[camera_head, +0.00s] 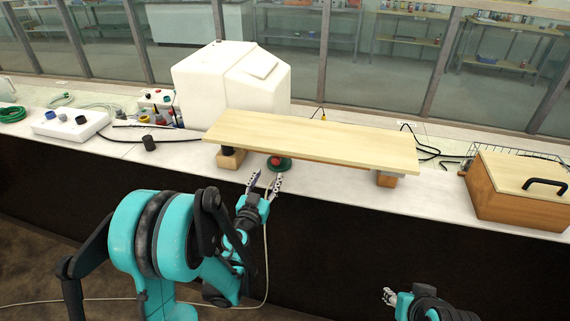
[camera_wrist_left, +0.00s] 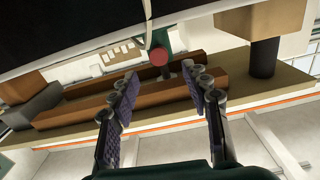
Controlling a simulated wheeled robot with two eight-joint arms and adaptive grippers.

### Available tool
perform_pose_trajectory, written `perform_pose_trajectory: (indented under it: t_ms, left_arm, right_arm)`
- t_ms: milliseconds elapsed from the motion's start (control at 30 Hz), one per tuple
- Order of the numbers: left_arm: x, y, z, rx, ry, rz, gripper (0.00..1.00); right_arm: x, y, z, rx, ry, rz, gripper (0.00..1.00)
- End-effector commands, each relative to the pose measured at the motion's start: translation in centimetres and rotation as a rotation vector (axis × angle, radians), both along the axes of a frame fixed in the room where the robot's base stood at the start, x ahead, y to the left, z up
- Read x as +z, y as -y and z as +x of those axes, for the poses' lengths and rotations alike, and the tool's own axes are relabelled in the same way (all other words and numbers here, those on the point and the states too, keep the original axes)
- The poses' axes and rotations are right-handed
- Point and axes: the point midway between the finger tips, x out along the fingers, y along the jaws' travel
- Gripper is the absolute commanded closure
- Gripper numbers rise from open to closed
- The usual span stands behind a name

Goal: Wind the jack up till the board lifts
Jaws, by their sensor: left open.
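The pale wooden board (camera_head: 310,140) lies across the counter, resting near its left end over a wooden block (camera_head: 230,160) and at its right over another block (camera_head: 386,180). The jack (camera_head: 284,167), green with a red knob (camera_head: 275,160), stands under the board's front edge, left of middle. The red knob also shows in the left wrist view (camera_wrist_left: 158,56). My left gripper (camera_head: 265,181) is open and empty just in front of the jack, its fingers apart and pointing at the knob without touching. My right gripper (camera_head: 389,296) is low at the right, away from the board; its jaws are unclear.
A white tank (camera_head: 230,85) stands behind the board's left part. A wooden box with a black handle (camera_head: 520,190) is at the right, and a small dark cylinder (camera_head: 149,143) at the left. Cables lie on the counter (camera_head: 330,185). The front counter strip is mostly clear.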

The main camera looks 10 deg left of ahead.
Motion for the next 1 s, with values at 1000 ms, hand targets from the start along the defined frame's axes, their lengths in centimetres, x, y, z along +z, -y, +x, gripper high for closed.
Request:
perform_pose_trajectory:
  t_ms: [1000]
  left_arm:
    - [-0.2,0.4,7.8,-0.005,-0.001,0.0,0.82]
  right_arm:
    - [-1.5,0.0,0.0,0.0,0.0,0.0,0.6]
